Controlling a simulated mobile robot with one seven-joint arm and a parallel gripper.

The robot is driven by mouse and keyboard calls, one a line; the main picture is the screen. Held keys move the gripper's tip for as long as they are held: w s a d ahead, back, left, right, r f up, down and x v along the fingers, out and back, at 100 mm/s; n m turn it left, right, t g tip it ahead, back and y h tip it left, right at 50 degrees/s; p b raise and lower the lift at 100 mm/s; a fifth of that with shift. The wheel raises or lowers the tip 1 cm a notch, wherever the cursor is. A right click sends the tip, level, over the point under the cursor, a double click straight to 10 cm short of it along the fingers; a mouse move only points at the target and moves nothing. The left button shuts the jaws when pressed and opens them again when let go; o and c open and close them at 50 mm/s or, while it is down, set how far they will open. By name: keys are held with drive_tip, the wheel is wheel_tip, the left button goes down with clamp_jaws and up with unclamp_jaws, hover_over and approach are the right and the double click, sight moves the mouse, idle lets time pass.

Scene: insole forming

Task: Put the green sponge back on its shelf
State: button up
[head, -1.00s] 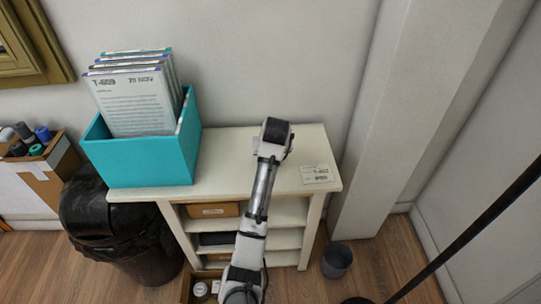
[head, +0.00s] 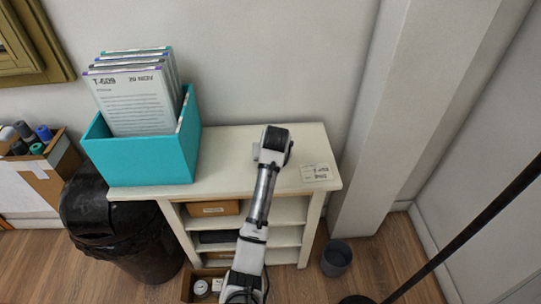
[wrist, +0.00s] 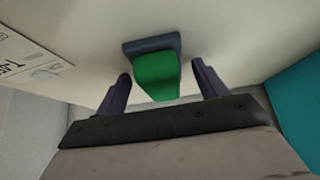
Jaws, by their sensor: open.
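The green sponge (wrist: 156,76) shows in the wrist view with a dark grey slab (wrist: 150,44) against its far end. I cannot tell whether the slab is part of the sponge. My gripper (wrist: 161,86) is open, with one dark finger on each side of the sponge and a visible gap on both sides. In the head view my gripper (head: 274,143) is over the top of the white shelf unit (head: 225,150). The sponge cannot be made out there, as my arm covers that spot.
A teal box (head: 150,160) of folders stands on the unit's left end. A labelled card (head: 316,172) lies at its right end. Below are open shelves with a cardboard box (head: 213,208). A black bin (head: 115,235) and a small grey bucket (head: 336,258) flank the unit.

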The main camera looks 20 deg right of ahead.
drive_tip(key=b+v, duration=0.1)
drive_tip(key=v, duration=1.1)
drive_tip(key=shift+r, duration=0.15)
